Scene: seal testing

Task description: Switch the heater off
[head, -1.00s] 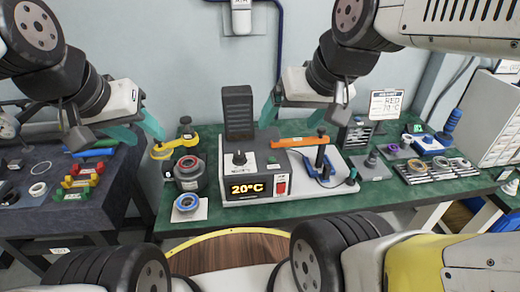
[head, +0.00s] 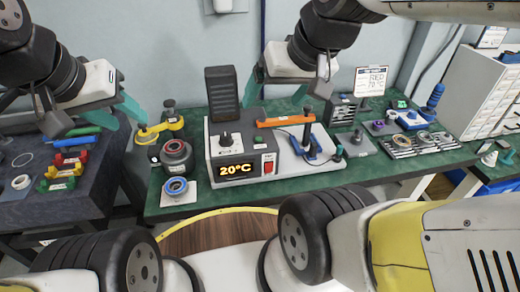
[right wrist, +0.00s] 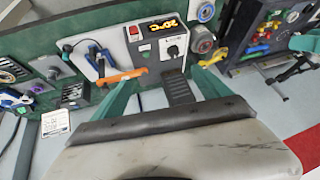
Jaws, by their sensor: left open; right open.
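The heater (head: 213,170) is a grey and white box on the green bench, with a lit "20°C" display (head: 236,170), a black knob (head: 225,139) and a red switch (head: 268,163). The right wrist view also shows its red switch (right wrist: 134,31) and knob (right wrist: 174,50). A dark ribbed block (head: 222,92) stands behind the knob. My right gripper (head: 295,85) is open and empty, held above and behind the heater; its teal fingers also show in the right wrist view (right wrist: 163,88). My left gripper (head: 88,115) is open and empty, left of the heater above the dark side table.
An orange-handled tool (head: 286,122) lies across the heater unit's top, beside a blue clamp-like fixture (head: 310,147). A dark round pot (head: 176,158) and a ringed part on a white card (head: 177,187) stand left of the heater.

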